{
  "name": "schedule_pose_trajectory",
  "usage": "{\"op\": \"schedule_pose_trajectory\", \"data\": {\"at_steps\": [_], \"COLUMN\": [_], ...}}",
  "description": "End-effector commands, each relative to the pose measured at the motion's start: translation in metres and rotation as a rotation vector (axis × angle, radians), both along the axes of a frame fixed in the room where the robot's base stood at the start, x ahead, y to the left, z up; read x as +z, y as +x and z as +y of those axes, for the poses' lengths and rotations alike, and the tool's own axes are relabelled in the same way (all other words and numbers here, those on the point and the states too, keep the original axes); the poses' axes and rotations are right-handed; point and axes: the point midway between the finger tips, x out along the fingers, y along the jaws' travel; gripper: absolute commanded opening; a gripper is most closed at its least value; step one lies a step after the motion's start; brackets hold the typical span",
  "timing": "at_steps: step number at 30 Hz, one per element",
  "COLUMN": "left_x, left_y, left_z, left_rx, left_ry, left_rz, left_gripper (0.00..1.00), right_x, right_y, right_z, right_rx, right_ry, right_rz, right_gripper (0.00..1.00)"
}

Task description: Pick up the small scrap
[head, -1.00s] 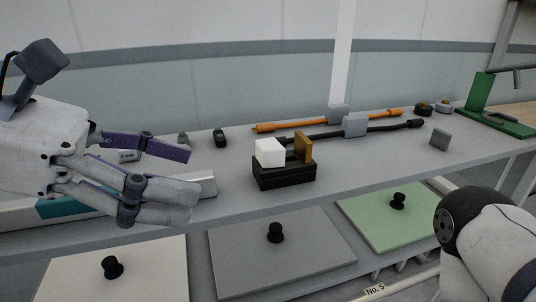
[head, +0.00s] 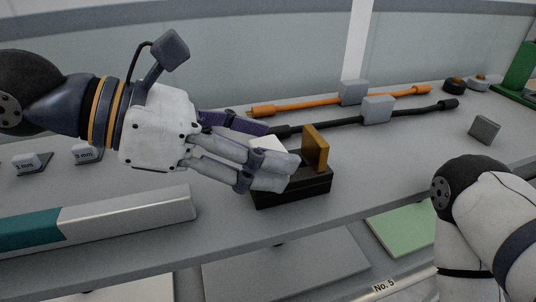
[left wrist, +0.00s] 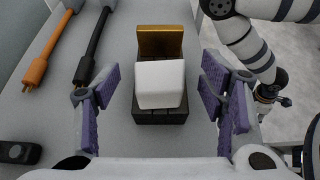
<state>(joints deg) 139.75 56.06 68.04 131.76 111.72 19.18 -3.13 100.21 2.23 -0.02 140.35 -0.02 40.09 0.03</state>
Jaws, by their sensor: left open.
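No thing is marked as the scrap. A white block (left wrist: 160,84) sits on a black stand (head: 291,195) in front of an upright brass-coloured plate (head: 315,148). In the head view my left fingers partly cover the white block (head: 268,143). My left gripper (head: 280,155) is open, its fingers over the stand. In the left wrist view the purple finger pads stand on either side of the block, with gaps visible. A small grey block (head: 484,129) lies apart, at the right of the shelf. My right arm's far end is small and unclear in the left wrist view.
An orange rod (head: 310,106) and a black rod (head: 340,122), each with a grey block, lie behind the stand. A teal and silver bar (head: 130,213) lies at the front left. Panels are below the shelf. My right arm is at the right.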

Motion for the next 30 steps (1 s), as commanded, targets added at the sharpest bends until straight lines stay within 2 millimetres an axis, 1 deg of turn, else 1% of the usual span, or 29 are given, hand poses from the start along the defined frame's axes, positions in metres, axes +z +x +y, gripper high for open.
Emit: {"op": "schedule_pose_trajectory", "data": {"at_steps": [1, 3, 9, 14, 15, 16, 23, 26, 29, 30], "left_x": [-0.003, -0.005, -0.004, -0.004, -0.004, -0.004, -0.004, -0.001, 0.011, 0.02], "left_y": [0.001, 0.002, 0.003, 0.003, 0.003, 0.003, 0.003, 0.003, 0.003, 0.003], "left_z": [-0.006, -0.01, -0.011, -0.011, -0.011, -0.011, -0.01, -0.01, -0.01, -0.01], "left_rx": [-0.003, -0.003, 0.0, 0.0, 0.0, 0.0, 0.0, 0.0, 0.001, 0.001], "left_ry": [0.003, 0.002, 0.0, 0.0, 0.0, 0.0, 0.0, 0.0, -0.002, -0.003], "left_rz": [-0.003, -0.003, -0.002, -0.002, -0.002, -0.002, -0.002, -0.003, -0.004, -0.006], "left_gripper": [0.64, 0.64, 0.64, 0.28, 0.19, 0.13, 0.13, 0.13, 0.13, 0.13], "right_x": [0.0, 0.0, 0.0, 0.0, 0.0, 0.0, 0.0, 0.0, 0.002, 0.002], "right_y": [0.0, 0.0, 0.0, 0.0, 0.0, 0.0, 0.0, 0.001, 0.002, 0.003], "right_z": [0.0, 0.0, 0.0, 0.0, 0.0, 0.0, 0.0, 0.0, 0.0, 0.0], "right_rx": [0.0, 0.0, 0.0, 0.0, 0.0, 0.0, 0.0, 0.0, 0.0, 0.0], "right_ry": [0.0, 0.0, 0.0, 0.0, 0.0, 0.0, 0.0, 0.0, 0.0, 0.0], "right_rz": [0.0, 0.0, -0.001, -0.001, -0.001, -0.001, -0.001, -0.002, -0.006, -0.009], "right_gripper": [0.4, 0.4, 0.4, 0.4, 0.4, 0.4, 0.4, 0.4, 0.4, 0.4]}}
